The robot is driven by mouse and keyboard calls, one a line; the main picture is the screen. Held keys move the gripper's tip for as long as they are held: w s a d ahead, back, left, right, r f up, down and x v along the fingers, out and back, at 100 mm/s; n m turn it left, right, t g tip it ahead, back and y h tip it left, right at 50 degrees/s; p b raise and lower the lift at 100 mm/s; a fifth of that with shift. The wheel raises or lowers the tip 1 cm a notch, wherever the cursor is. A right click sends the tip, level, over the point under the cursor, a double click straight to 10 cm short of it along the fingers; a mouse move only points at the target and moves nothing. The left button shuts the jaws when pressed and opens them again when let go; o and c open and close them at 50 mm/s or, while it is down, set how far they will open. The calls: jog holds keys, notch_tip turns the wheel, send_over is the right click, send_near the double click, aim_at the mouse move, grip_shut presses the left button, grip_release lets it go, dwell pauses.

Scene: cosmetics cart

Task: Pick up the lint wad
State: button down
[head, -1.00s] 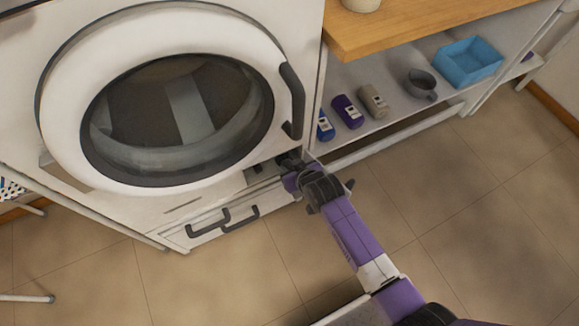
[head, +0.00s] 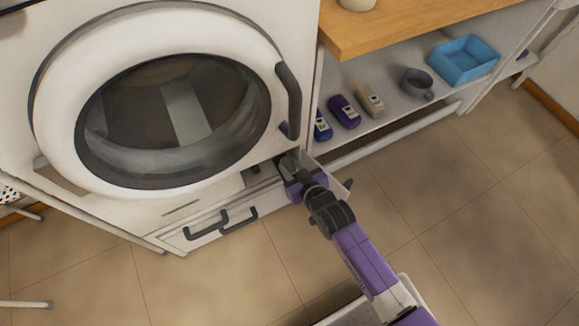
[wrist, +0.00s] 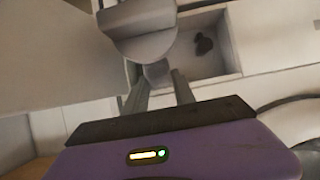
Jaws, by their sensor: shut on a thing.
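In the wrist view, a small dark lump (wrist: 204,43), which looks like the lint wad, lies in a pale open recess (wrist: 222,60) in the machine's front. My gripper (wrist: 160,76) is shut on a grey cap-like part (wrist: 143,22) with a broad rounded end. The part is in front of the recess's left side, and the lump is to its right, apart from my fingers. In the head view my gripper (head: 287,164) is low at the washing machine's (head: 130,207) right corner.
The round door (head: 50,120) is closed above. To the right, a shelf (head: 400,118) holds small bottles (head: 344,111), a grey mug (head: 417,83) and a blue bin (head: 464,60). The tiled floor (head: 470,220) is clear.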

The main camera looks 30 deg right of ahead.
aim_at(293, 173)
jog(key=r, duration=0.2)
jog(key=s+r+p, duration=0.1)
jog(key=r, duration=0.1)
jog(key=shift+s+r, duration=0.15)
jog(key=s+r+g+p, duration=0.1)
jog(key=s+g+p, duration=0.2)
jog(key=s, duration=1.7)
jog(key=shift+s+r+p, duration=0.15)
jog(key=shift+s+p, duration=0.25)
